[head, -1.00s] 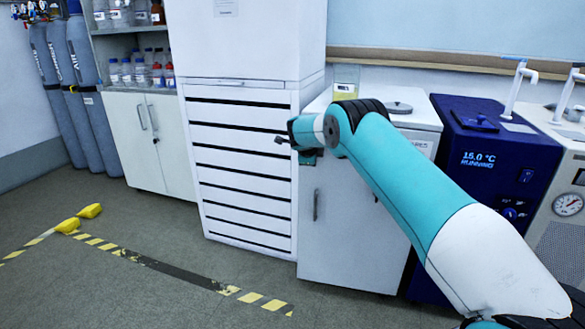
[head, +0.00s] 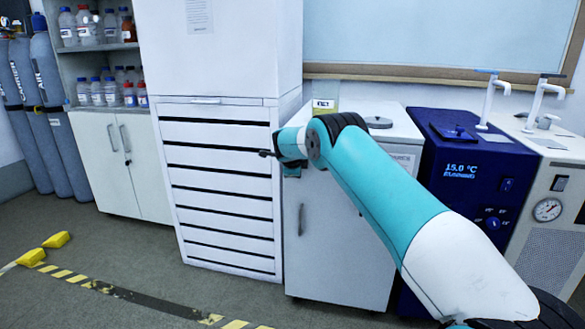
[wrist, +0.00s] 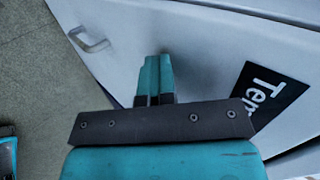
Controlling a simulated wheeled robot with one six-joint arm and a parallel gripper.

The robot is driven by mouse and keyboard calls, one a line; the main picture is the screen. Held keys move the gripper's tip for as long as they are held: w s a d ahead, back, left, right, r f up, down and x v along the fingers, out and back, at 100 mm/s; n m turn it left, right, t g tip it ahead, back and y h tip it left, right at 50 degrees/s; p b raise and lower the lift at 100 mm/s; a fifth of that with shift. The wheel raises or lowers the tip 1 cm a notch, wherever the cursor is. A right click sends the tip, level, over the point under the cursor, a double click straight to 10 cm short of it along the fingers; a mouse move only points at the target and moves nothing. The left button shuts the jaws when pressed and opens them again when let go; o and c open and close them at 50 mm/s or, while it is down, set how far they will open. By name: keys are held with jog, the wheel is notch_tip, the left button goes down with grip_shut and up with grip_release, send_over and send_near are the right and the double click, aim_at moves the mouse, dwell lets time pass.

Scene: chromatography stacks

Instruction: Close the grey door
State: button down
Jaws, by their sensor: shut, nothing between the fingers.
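The grey door (head: 338,235) fronts the low cabinet between the drawer unit and the blue chiller, with an upright handle (head: 300,219) near its left edge. In the head view I cannot tell whether it stands ajar; my arm hides its upper part. In the wrist view the grey door (wrist: 205,65) fills much of the picture, with its handle (wrist: 88,40) at upper left and a black label (wrist: 268,92) at right. My gripper (head: 265,153) is shut and empty, in front of the cabinet's upper left. Its fingers (wrist: 153,80) point at the door; contact cannot be told.
The white drawer unit (head: 220,185) stands left of the cabinet, the blue chiller (head: 470,165) right of it. Yellow blocks (head: 57,240) lie on the floor at left. Floor in front of the drawers is clear.

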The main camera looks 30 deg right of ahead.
jog(key=s+a+f+v, duration=0.1)
jog(key=a+f+v, duration=0.1)
jog(key=v, duration=1)
jog(key=shift+s+a+r, duration=0.2)
jog(key=shift+r, duration=0.05)
